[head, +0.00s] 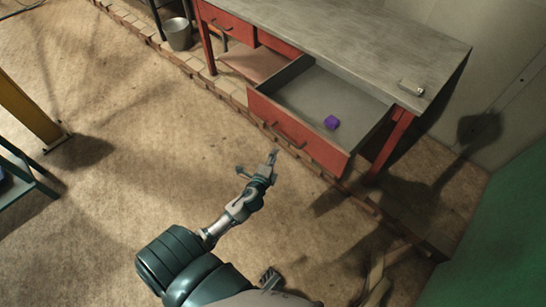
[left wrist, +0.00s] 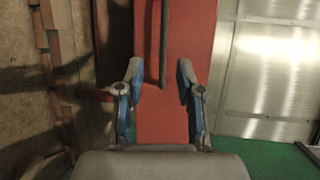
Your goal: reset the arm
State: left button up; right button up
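My left gripper (head: 257,168) is in the middle of the head view, over the floor in front of the red workbench. Its fingers are spread and nothing is between them. In the left wrist view the two fingers of the left gripper (left wrist: 158,85) stand apart, with the red drawer front (left wrist: 173,115) and its dark handle (left wrist: 164,45) beyond them. I cannot tell the distance, but in the head view the gripper is apart from the drawer.
A small metal object (head: 411,88) lies on the grey worktop (head: 350,40). A bucket (head: 178,34) stands at the back left. A yellow post (head: 28,110) stands at the left. Floor between is clear.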

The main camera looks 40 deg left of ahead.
pick_arm(q)
jog(key=shift+d, duration=0.15)
pick_arm(e)
jog(key=shift+d+f, duration=0.1)
pick_arm(q)
jog(key=s+d+f+n+g+h+p, duration=0.1)
jog(key=s+d+f+n+g, duration=0.25)
jog(key=s+f, duration=0.55)
jog(key=s+d+f+n+g+h+p, duration=0.1)
jog(key=s+d+f+n+g+p, duration=0.25)
jog(key=f, duration=0.85)
jog(key=s+d+f+n+g+h, duration=0.1)
jog(key=s+d+f+n+g, duration=0.2)
jog(key=s, duration=0.7)
jog(key=s+d+f+n+g+h, duration=0.2)
jog(key=s+d+f+g, duration=0.1)
jog(key=s+d+f, duration=0.3)
jog(key=s+f, duration=0.2)
jog(key=s, duration=0.1)
jog(key=shift+s+d+n, duration=0.35)
jog(key=shift+n, duration=0.05)
pick_arm(e)
jog(key=s+f, duration=0.4)
jog(key=f, duration=0.6)
jog(key=shift+s+d+f, duration=0.15)
jog(key=shift+d, duration=0.15)
pick_arm(q)
jog(key=shift+w, duration=0.1)
pick_arm(e)
jog(key=shift+g, duration=0.3)
